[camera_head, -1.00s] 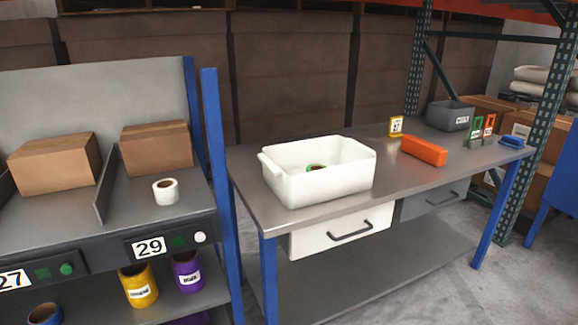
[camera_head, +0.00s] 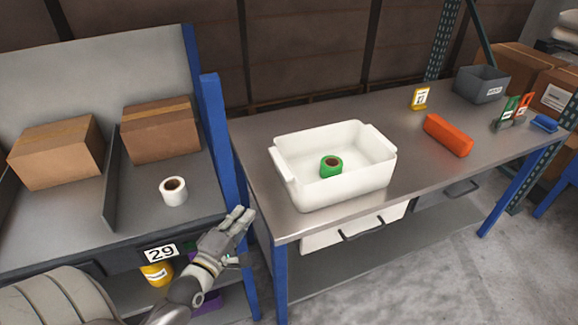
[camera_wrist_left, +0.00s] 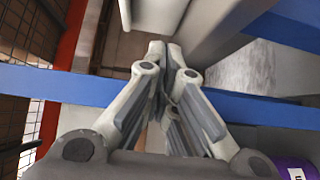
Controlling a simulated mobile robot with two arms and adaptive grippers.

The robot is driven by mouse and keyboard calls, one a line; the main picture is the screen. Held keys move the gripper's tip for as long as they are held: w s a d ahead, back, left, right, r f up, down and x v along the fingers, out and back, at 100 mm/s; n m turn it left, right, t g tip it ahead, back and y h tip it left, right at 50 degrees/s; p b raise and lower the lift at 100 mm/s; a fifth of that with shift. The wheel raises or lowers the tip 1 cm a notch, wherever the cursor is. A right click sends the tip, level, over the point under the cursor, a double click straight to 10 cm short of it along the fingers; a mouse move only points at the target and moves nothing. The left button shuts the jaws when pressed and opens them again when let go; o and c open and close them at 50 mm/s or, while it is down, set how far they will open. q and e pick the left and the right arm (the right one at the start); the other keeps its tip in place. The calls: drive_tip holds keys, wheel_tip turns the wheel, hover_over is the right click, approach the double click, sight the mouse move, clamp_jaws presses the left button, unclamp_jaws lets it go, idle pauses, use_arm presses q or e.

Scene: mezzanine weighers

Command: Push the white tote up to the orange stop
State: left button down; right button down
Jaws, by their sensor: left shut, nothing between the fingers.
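The white tote (camera_head: 345,188) stands upright on the metal table (camera_head: 262,165), left of its middle. A green roll (camera_head: 331,166) lies inside it. The orange stop (camera_head: 447,135) lies on the table to the right of the tote, with bare tabletop between them. My left gripper (camera_head: 243,214) is shut and empty, in front of the blue post and left of the tote, apart from it. Its shut fingers also show in the left wrist view (camera_wrist_left: 166,50). My right gripper is not in view.
A blue post (camera_head: 222,150) stands between the table and the shelf with cartons (camera_head: 160,130) and a white roll (camera_head: 173,191). A yellow sign (camera_head: 420,98), a grey bin (camera_head: 482,84) and a blue item (camera_head: 544,123) stand farther right on the table.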

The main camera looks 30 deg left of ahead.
use_arm(q)
drive_tip(key=w, duration=0.3)
drive_tip(key=w+a, duration=0.1)
drive_tip(key=w, duration=0.6)
drive_tip(key=shift+w+a+r+p, duration=0.2)
drive_tip(key=shift+a+r+p, duration=0.1)
drive_tip(key=shift+r, duration=0.1)
drive_tip(key=shift+w+d+p, duration=0.3)
drive_tip(key=shift+w+d, duration=0.85)
drive_tip(key=shift+w, duration=0.05)
drive_tip(key=shift+w+d+f, duration=0.1)
drive_tip(key=shift+w+d, duration=0.05)
drive_tip(key=shift+w, duration=0.05)
drive_tip(key=shift+d, duration=0.1)
